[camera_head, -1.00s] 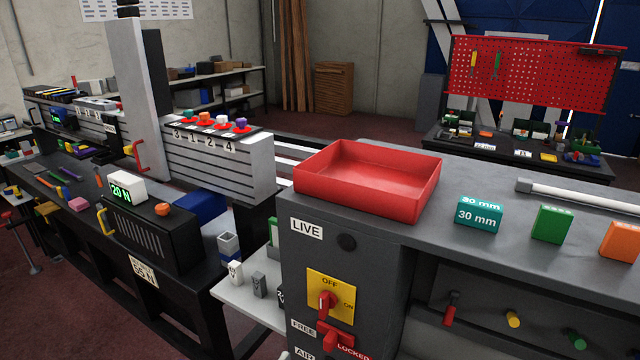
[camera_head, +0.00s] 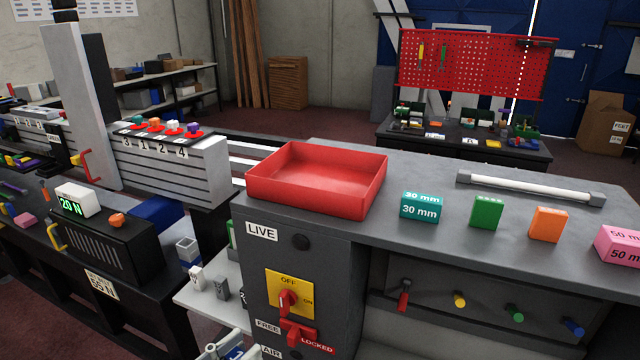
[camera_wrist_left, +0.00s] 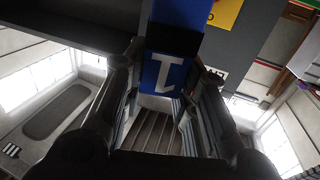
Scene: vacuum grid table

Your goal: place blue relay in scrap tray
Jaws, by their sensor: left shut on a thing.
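The blue relay (camera_wrist_left: 165,74), a blue block with a white 1 on its face, is between the fingers of my left gripper (camera_wrist_left: 164,85), which is shut on it. The relay's upper part runs out of the wrist view. In the head view a small patch of blue and grey parts shows at the bottom edge; most of the gripper is cut off there. A red open tray (camera_head: 314,201), which looks empty, sits on the grey cabinet's top left corner, above and beyond the gripper. My right gripper is not in view.
Right of the tray are a teal 30 mm block (camera_head: 419,207), a green block (camera_head: 487,212), an orange block (camera_head: 548,224) and a pink block (camera_head: 620,245). A white tube (camera_head: 530,189) lies behind them. A yellow switch plate (camera_head: 290,291) and red lever are on the cabinet front.

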